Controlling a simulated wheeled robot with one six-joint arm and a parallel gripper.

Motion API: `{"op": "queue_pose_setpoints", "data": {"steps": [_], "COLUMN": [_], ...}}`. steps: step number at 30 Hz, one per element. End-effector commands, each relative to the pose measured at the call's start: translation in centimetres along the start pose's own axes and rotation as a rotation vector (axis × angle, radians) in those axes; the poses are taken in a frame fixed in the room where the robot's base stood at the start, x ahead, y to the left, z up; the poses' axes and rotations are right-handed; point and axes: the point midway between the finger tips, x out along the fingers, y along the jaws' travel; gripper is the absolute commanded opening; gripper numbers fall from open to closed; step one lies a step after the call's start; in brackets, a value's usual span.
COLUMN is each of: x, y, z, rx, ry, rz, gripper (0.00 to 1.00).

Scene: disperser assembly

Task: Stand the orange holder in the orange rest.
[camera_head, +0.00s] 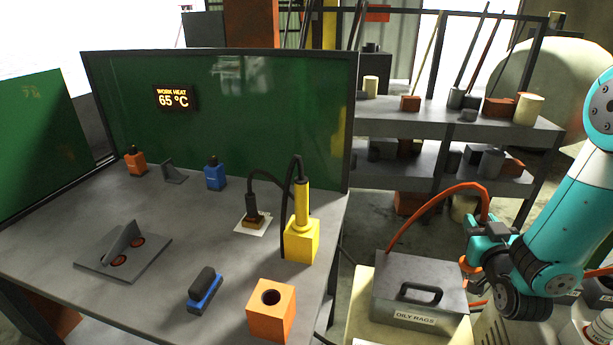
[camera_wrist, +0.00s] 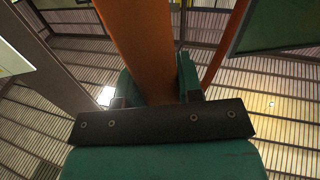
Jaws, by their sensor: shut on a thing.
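The orange rest (camera_head: 285,318) is a square block with a round hole in its top, at the front right of the grey bench; the hole is empty. The orange holder (camera_wrist: 143,45) lies between the jaws of my gripper (camera_wrist: 153,85) in the wrist view, running up out of the picture. In the head view my gripper (camera_head: 471,254) is at the right, off the bench and beyond the oily rags box, well apart from the rest. Only a small orange part shows at its jaws there; the holder's ends are mostly hidden.
An orange cable (camera_head: 430,212) arcs over the oily rags box (camera_head: 416,316). A yellow holder (camera_head: 302,200) stands in a yellow rest (camera_head: 301,244) behind the orange rest. A blue-black block (camera_head: 205,289) lies left of it. A green screen (camera_head: 230,115) closes the bench's back.

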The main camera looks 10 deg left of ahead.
Motion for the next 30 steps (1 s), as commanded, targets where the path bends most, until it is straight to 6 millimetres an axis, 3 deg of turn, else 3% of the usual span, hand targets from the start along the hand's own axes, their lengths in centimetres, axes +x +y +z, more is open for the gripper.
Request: {"op": "queue_pose_setpoints", "data": {"steps": [1, 7, 14, 24, 30], "x": [0.2, 0.1, -1.8, -8.0, -12.0], "y": [-1.9, -10.4, -20.1, -32.8, -37.9], "z": [-1.6, -5.3, -9.3, -15.2, -17.6], "rx": [0.005, 0.029, 0.055, 0.09, 0.104], "ry": [0.007, 0.019, 0.029, 0.04, 0.042], "rz": [-0.039, -0.2, -0.386, -0.656, -0.779], "gripper": [0.06, 0.06, 0.06, 0.06, 0.06]}}
